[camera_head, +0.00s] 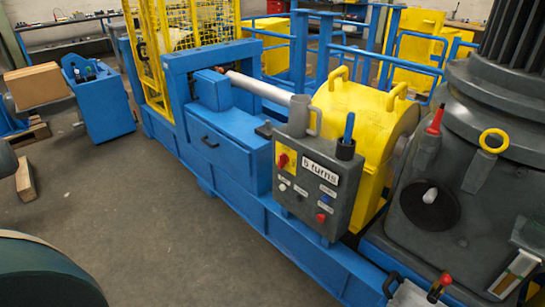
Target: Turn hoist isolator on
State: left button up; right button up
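A grey control box (310,201) stands on the blue frame at the centre right, its face towards me. A red rotary switch on a yellow plate (284,160) sits at its upper left. It looks like an isolator; I cannot tell whether it marks the hoist, or which position its knob is in. A white name label (321,173) is beside it, and small buttons and labels are below, one button red (320,217). Neither of my grippers can be made out in the head view.
A blue-handled tool (347,136) stands in a dark holder on the box, beside a grey cylinder (299,116). A yellow guard (365,115) and a big grey machine (465,170) stand to the right.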

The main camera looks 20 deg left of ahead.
aim_at(283, 158)
jog(key=i+j, duration=0.1)
jog(key=j, duration=0.95)
jog(key=i+j, duration=0.1)
jog(key=i, duration=0.45)
jog(key=i+j, duration=0.1)
jog(key=i, duration=0.45)
